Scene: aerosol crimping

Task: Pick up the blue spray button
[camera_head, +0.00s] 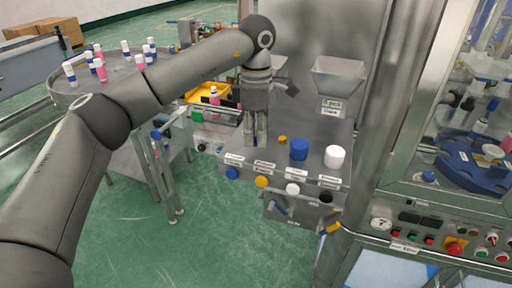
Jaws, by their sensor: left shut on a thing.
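My left gripper (256,143) points straight down over the left part of the steel shelf on the dispensing station (312,174). Its fingers are closed together on a small thing, likely the blue spray button, but the fingers hide it and its colour cannot be made out. To the right of the fingers stand a small yellow piece (283,140), a larger blue cap (299,149) and a white cap (334,157), all apart from the gripper. My right gripper is out of view.
Blue (232,173), yellow (261,181), white (292,189) and black (326,196) round parts line the station's front. A metal hopper (338,77) is behind. A round table (122,85) with several bottles stands left. A glazed machine with a control panel (440,238) stands right.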

